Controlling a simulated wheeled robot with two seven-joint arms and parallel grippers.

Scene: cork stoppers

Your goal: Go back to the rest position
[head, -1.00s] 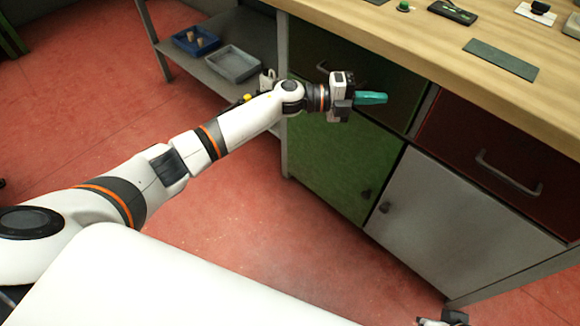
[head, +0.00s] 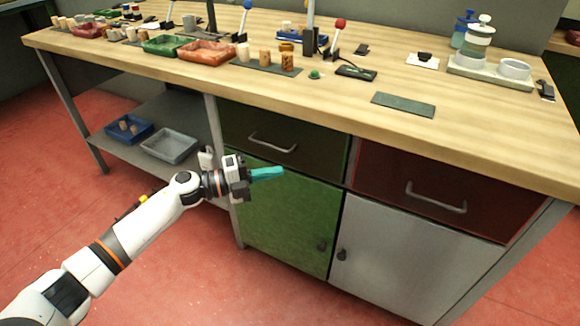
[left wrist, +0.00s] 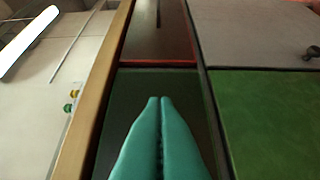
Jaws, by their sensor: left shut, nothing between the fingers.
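My left gripper (head: 268,174) is in front of the workbench, below the tabletop edge and near the green drawer and green door. Its teal fingers are shut with nothing between them. They also show in the left wrist view (left wrist: 158,105), side by side, pointing along the cabinet front. My right gripper does not show in the current views.
The green drawer (head: 258,138), green door (head: 285,215), red drawer (head: 440,190) and grey door (head: 400,255) are closed. A blue tray (head: 143,133) and a grey tray (head: 168,158) sit on the lower shelf. Red floor (head: 200,285) lies open in front.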

